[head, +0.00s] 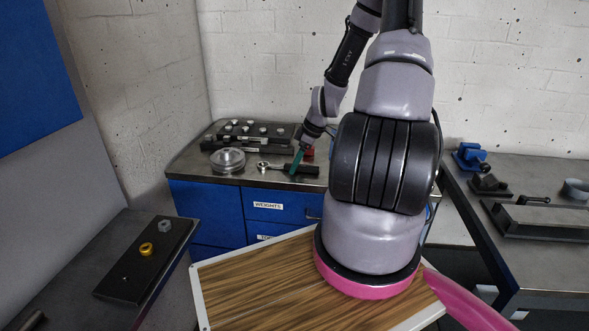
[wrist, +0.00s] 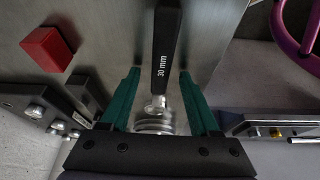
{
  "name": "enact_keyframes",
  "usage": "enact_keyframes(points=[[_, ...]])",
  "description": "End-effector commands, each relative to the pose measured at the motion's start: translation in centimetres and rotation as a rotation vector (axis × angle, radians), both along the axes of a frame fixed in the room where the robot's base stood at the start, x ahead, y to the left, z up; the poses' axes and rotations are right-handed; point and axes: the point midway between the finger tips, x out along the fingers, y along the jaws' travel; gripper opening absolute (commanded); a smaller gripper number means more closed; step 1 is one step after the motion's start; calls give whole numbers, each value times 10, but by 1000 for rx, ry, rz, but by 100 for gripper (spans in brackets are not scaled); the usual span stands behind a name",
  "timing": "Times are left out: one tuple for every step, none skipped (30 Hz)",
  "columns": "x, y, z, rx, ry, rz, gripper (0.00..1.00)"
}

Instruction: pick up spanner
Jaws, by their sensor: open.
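The spanner (head: 275,167) lies on the bench top above the blue drawers, its bright metal end to the left and its dark handle to the right. In the wrist view its black handle (wrist: 166,50), marked "30 mm", runs up the picture between my two green fingers. My gripper (head: 296,161) is open over the handle, with a finger on each side and gaps visible to both. It also shows in the wrist view (wrist: 160,74). The height of the fingertips above the bench is hard to tell.
A silver stepped rotor (head: 228,160) stands left of the spanner. A side bench at left holds a black plate with a yellow ring (head: 146,249). A blue vise (head: 470,156) stands at right.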

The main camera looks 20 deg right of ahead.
Motion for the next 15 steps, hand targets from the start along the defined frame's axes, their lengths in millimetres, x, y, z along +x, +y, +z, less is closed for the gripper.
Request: enact_keyframes(points=[[0, 0, -1, 0, 0, 0, 62], [0, 0, -1, 0, 0, 1, 62], [0, 0, -2, 0, 0, 1, 62], [0, 0, -2, 0, 0, 1, 62], [0, 0, -3, 0, 0, 1, 62], [0, 0, -3, 0, 0, 0, 55], [0, 0, -3, 0, 0, 0, 43], [0, 0, -3, 0, 0, 0, 32], [0, 0, -3, 0, 0, 0, 17], [0, 0, -3, 0, 0, 0, 5], [0, 0, -3, 0, 0, 0, 0], [0, 0, -3, 0, 0, 0, 0], [0, 0, -3, 0, 0, 0, 0], [0, 0, -3, 0, 0, 0, 0], [0, 0, -3, 0, 0, 0, 0]])
